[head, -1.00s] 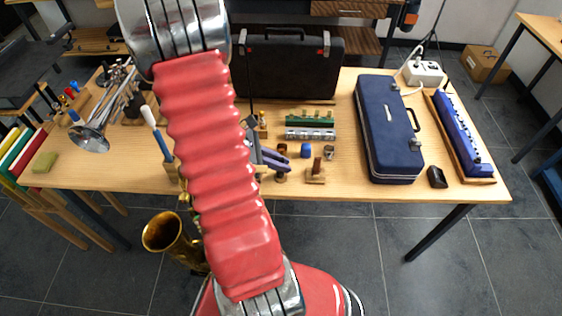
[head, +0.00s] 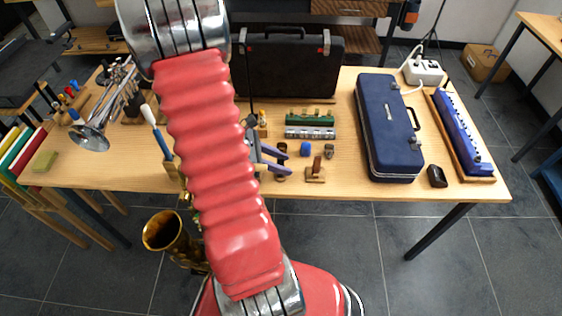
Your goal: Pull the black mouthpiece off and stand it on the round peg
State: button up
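My gripper (head: 276,159) shows just right of my red arm, over the front of the wooden table. Its two purple-grey fingers are spread apart with nothing visible between them. An upright brown round peg (head: 316,164) stands on a small wooden block near the table's front edge, right of the gripper. I cannot make out the black mouthpiece; my arm covers part of the table and of the brass saxophone. The saxophone's bell (head: 165,232) shows in front of the table, left of my arm.
A navy case (head: 390,130) and a small black object (head: 437,177) lie to the right. A trumpet (head: 95,132) is at left. A black case (head: 290,68) stands at the back.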

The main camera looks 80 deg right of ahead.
jog(key=shift+w, duration=0.1)
jog(key=v, duration=1.3)
jog(key=shift+w+r, duration=0.2)
jog(key=shift+w, duration=0.05)
jog(key=shift+s+a, duration=0.1)
jog(key=shift+s, duration=0.05)
dwell(0.8)
